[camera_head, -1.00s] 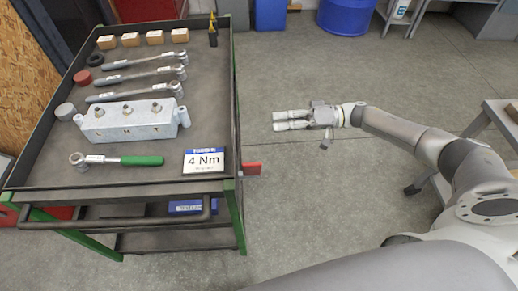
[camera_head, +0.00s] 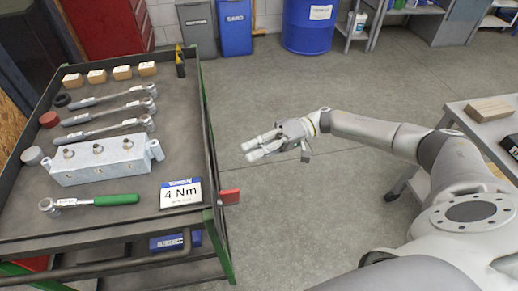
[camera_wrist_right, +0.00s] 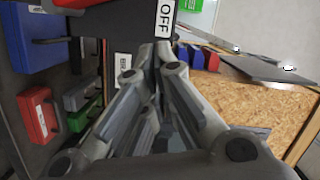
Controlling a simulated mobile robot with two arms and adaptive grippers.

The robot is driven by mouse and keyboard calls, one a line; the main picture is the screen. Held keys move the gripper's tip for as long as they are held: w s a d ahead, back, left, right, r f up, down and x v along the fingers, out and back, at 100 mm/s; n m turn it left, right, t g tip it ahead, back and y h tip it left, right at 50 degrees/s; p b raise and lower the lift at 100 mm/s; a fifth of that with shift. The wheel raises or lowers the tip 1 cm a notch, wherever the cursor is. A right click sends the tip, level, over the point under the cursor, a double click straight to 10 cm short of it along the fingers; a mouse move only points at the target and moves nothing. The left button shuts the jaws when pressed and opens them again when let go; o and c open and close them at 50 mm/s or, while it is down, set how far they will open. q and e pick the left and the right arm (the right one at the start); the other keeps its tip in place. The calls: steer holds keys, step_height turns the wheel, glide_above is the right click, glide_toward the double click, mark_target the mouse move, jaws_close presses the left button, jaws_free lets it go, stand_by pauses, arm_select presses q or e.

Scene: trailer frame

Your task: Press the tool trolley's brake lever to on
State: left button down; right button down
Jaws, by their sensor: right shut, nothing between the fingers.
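The tool trolley (camera_head: 75,224) stands at the left in the head view, with green posts and a dark top. Its red brake lever (camera_head: 229,196) sticks out at the right near corner, beside the 4 Nm sign. My right gripper (camera_head: 250,149) is shut and empty, to the right of the trolley's side and beyond the lever, apart from it in the head view. In the right wrist view the closed fingers (camera_wrist_right: 153,50) point toward a white OFF label (camera_wrist_right: 166,16). A red part, perhaps the lever, shows at that view's top edge. My left gripper is not in view.
The trolley carries a grey metal block (camera_head: 105,160), several wrenches, a green-handled wrench (camera_head: 90,201) and wooden blocks. A workbench (camera_head: 470,120) stands at the right. A blue drum (camera_head: 308,25) and bins stand at the back. The floor between trolley and workbench is clear.

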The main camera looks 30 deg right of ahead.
mark_target(226, 198)
steer(key=s+a+f, duration=0.1)
steer(key=s+a, duration=0.2)
steer(key=a, duration=0.4)
steer(key=shift+s+f, duration=0.2)
steer(key=shift+f, duration=0.2)
